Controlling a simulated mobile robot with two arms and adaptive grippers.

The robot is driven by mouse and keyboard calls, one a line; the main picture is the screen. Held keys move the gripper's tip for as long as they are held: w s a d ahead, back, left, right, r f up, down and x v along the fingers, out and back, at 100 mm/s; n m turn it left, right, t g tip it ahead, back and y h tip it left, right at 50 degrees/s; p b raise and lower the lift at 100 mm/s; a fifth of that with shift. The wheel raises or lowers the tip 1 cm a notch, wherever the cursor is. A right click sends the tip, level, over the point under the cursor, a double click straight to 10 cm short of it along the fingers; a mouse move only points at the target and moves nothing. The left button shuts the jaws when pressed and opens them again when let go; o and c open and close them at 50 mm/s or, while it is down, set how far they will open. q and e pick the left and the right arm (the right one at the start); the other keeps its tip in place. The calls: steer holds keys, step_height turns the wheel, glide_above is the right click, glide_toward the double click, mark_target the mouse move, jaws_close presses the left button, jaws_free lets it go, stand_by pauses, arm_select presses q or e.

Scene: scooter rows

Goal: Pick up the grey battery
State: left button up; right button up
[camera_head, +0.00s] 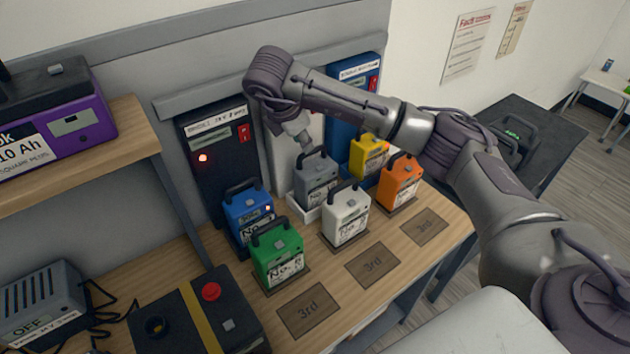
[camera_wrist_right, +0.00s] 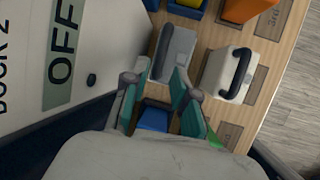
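The grey battery (camera_head: 316,183) stands upright in a white dock at the middle of the bench, with a dark handle on top. My right gripper (camera_head: 303,142) is above it, close to the handle. In the right wrist view, the teal-padded fingers of the gripper (camera_wrist_right: 155,80) are spread apart, and the grey battery (camera_wrist_right: 183,45) lies just beyond the fingertips. The handle is in line with the gap between the fingers. I see no grip on it; whether a finger touches it I cannot tell. My left gripper is not in view.
The blue battery (camera_head: 247,215), green battery (camera_head: 278,260), white battery (camera_head: 346,220), orange battery (camera_head: 400,185) and yellow battery (camera_head: 368,158) stand close around. Dock panels rise behind. Three empty marked pads, such as one pad (camera_head: 373,265), lie along the bench front.

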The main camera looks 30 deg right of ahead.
mark_target(312, 152)
steer(key=shift+w+d+f, duration=0.25)
steer(key=shift+f, duration=0.35)
steer(key=shift+w+d+f, duration=0.1)
steer(key=shift+f, duration=0.2)
steer(key=shift+w+d+f+p, duration=0.15)
steer(key=shift+d+f+p, duration=0.7)
steer(key=shift+p, duration=0.2)
steer(key=x, duration=0.2)
steer(key=shift+f, duration=0.25)
steer(key=shift+w+d+f, duration=0.1)
steer(key=shift+d+f, duration=0.05)
steer(key=shift+f, duration=0.1)
jaws_close()
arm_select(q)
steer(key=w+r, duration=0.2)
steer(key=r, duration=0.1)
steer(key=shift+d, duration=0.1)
